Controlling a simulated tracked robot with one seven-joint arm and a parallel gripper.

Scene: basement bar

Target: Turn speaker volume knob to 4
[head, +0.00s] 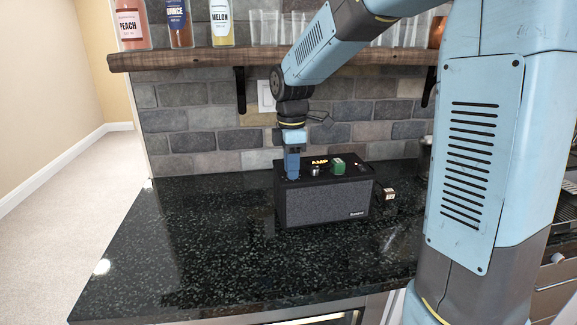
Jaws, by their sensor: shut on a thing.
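The speaker (328,203) is a black box with a grey grille front, standing on the dark counter. Its top carries a small dark knob (315,171) and a raised green block-like part (338,167). Yellow lettering lies behind them. My gripper (292,176) points straight down at the left end of the speaker's top. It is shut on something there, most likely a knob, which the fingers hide. The knob's markings and pointer cannot be read in this view.
The speckled black counter (190,255) is clear to the left and in front. A small box-like item (388,200) sits beside the speaker's right end. A wooden shelf (190,60) with bottles and glasses hangs above, behind my arm.

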